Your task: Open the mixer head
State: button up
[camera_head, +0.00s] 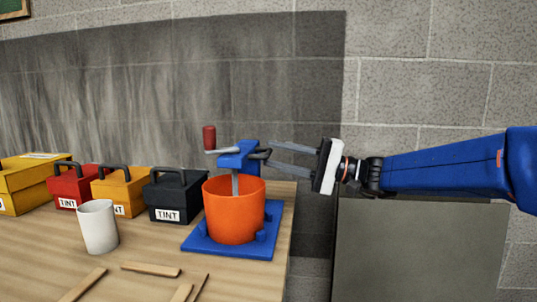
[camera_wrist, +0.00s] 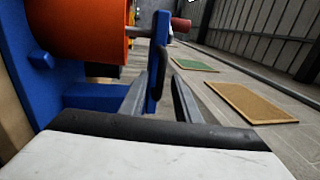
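The mixer has a blue base plate (camera_head: 228,246), an orange bucket (camera_head: 234,212) and a blue head (camera_head: 238,153) over the bucket, with a shaft reaching down into it. A crank with a red grip (camera_head: 209,137) sticks out to the head's left. A dark loop handle (camera_head: 261,154) is on the head's right side. My gripper (camera_head: 270,154) comes from the right, with its fingers apart and their tips by the loop. In the wrist view the open fingers (camera_wrist: 167,80) reach toward the blue head loop (camera_wrist: 159,60); contact cannot be told. The bucket (camera_wrist: 80,28) fills the upper left.
A black tint box (camera_head: 175,195) stands close to the bucket, with coloured boxes farther left. A grey wall stands behind.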

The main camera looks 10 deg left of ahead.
aim_at(252, 152)
jog(key=shift+a+r, duration=0.2)
jog(key=shift+a, duration=1)
grip_shut()
